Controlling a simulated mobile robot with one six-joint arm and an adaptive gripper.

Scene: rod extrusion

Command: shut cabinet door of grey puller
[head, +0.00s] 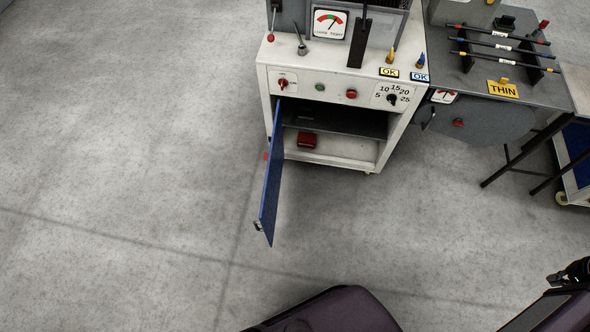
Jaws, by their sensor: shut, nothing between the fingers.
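The grey-white puller cabinet (324,86) stands at the top centre. Its blue door (271,175) is hinged on the cabinet's left side and stands wide open, swung out toward me. A small handle (257,226) sits near the door's free lower end. Inside the open cabinet are a dark shelf (340,122) and a red object (307,140) on the floor of the compartment. My gripper (556,279) is partly in view at the lower right edge, small and dark. It is shut, empty and far from the door.
A dark bench (470,79) with several rods and a yellow THIN sign (502,89) adjoins the cabinet's right side. A wheeled cart (578,165) stands at the right edge. The concrete floor left of and in front of the door is clear.

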